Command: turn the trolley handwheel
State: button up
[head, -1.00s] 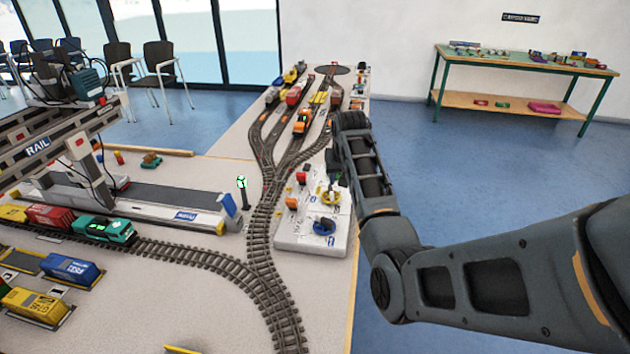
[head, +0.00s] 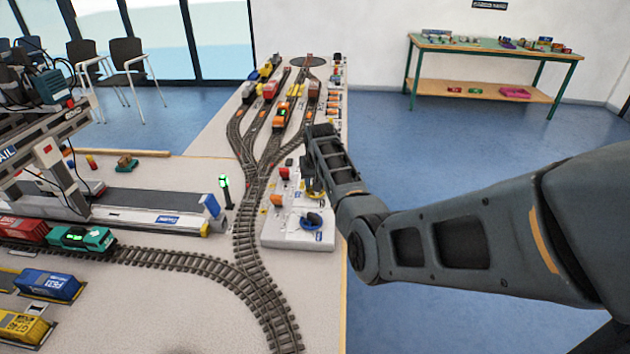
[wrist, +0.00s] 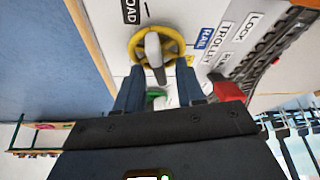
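The yellow handwheel (wrist: 160,45) with a grey bar across it is on a white control panel, with TROLLEY lettering beside it in the wrist view. In the head view the yellow wheel (head: 313,193) is partly covered by my arm. My gripper (wrist: 158,62) is open, one finger on each side of the wheel's grey bar, with the tips near the rim. I cannot tell whether they touch it. In the head view my arm hides the gripper. A blue handwheel (head: 312,220) sits nearer on the same panel.
A red block (wrist: 229,88) and a green part (wrist: 155,98) are close to my fingers on the panel. Tracks (head: 250,215) and a lit signal (head: 226,190) stand left of the panel. Open floor (head: 450,135) lies right of the layout table.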

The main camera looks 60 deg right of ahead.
grip_shut()
dwell(0.3)
jog(key=shift+m, duration=0.4)
jog(key=m+g+b, duration=0.1)
jog(key=m, duration=0.1)
jog(key=m+g+h+b, duration=0.1)
jog(key=m, duration=0.1)
jog(key=shift+f+m, duration=0.2)
jog(key=shift+m, duration=0.1)
jog(key=shift+r+m+g+b, duration=0.1)
jog(key=shift+m+g+b, duration=0.8)
jog(key=shift+m+b, duration=1.2)
jog(key=shift+s+m, duration=0.1)
jog(key=shift+m, duration=0.2)
grip_release()
jog(key=shift+r, duration=0.1)
